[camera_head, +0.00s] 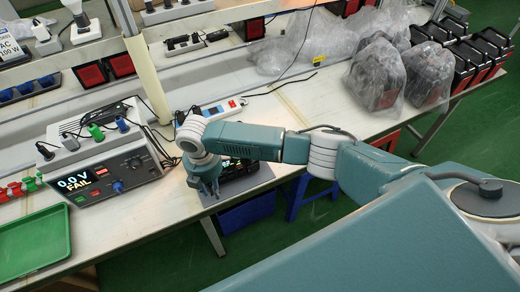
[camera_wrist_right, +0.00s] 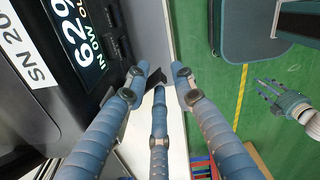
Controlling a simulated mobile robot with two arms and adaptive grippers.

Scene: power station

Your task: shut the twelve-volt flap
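The black power station (camera_head: 236,168) stands on a grey mat, partly hidden behind my right arm. In the right wrist view its front (camera_wrist_right: 40,60) fills the left side, with a lit display (camera_wrist_right: 80,35) and a white serial label. A small dark piece, apparently the twelve-volt flap (camera_wrist_right: 156,78), sticks out from the front, near the fingertips. My right gripper (camera_head: 209,188) has its three fingers apart around that piece; contact cannot be told. It also shows in the wrist view (camera_wrist_right: 160,82). My left gripper (camera_wrist_right: 270,90) appears far off at the right there, fingers spread and empty.
A test supply (camera_head: 105,175) reading "0.0 V FAIL" stands left of the power station. A green tray (camera_head: 36,240) lies at the lower left. Bagged units (camera_head: 377,75) stand at the back right. A blue bin (camera_head: 247,212) is below the table edge.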

